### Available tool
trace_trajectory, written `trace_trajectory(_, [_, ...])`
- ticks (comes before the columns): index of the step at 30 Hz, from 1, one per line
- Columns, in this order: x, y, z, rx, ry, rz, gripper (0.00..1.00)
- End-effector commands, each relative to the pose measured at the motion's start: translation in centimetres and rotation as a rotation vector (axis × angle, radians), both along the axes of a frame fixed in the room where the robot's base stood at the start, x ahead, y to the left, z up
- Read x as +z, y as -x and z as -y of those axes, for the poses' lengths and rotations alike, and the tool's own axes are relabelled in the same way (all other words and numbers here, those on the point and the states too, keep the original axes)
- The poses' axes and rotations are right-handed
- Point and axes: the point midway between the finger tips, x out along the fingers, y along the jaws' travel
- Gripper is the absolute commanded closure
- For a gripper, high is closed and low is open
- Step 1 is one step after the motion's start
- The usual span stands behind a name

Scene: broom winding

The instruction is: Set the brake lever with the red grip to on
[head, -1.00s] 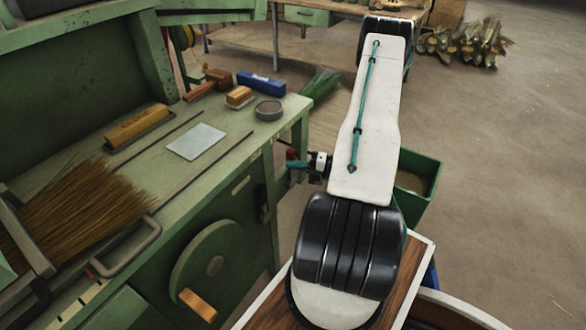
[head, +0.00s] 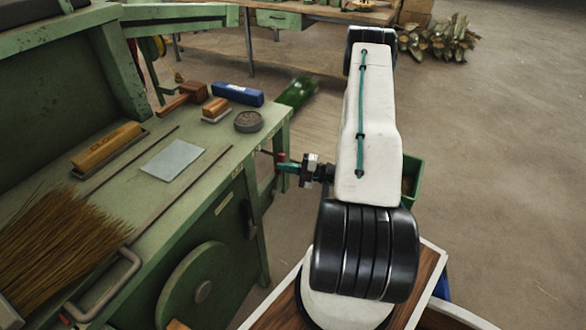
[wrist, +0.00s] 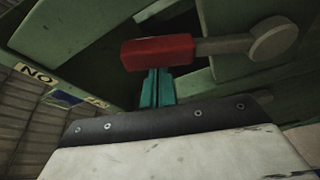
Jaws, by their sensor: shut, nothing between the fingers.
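The brake lever's red grip (wrist: 157,51) is in the upper middle of the wrist view. Its grey arm (wrist: 222,46) runs right to a round pivot (wrist: 275,40). My gripper's teal fingers (wrist: 157,86) are shut with nothing between them, their tips right at the grip's underside in the picture; I cannot tell whether they touch. A pale label (wrist: 38,74) at left reads "NO" as seen here, beside a blue patch. In the head view my gripper (head: 287,168) is at the bench's right end, with a small bit of red (head: 280,157) by its tips.
The green bench (head: 205,165) carries a brush, blue box, round tin and metal plate. A broom head (head: 55,245) lies at the left. A green bin (head: 412,182) is partly behind my arm. Open floor lies to the right.

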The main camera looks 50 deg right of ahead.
Motion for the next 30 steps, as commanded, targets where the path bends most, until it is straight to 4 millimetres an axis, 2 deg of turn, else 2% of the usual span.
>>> trace_trajectory(12, [-0.9,-0.6,2.5,0.001,0.002,0.001,1.0])
trace_trajectory(30, [-1.1,-0.8,3.1,-0.005,0.006,0.001,1.0])
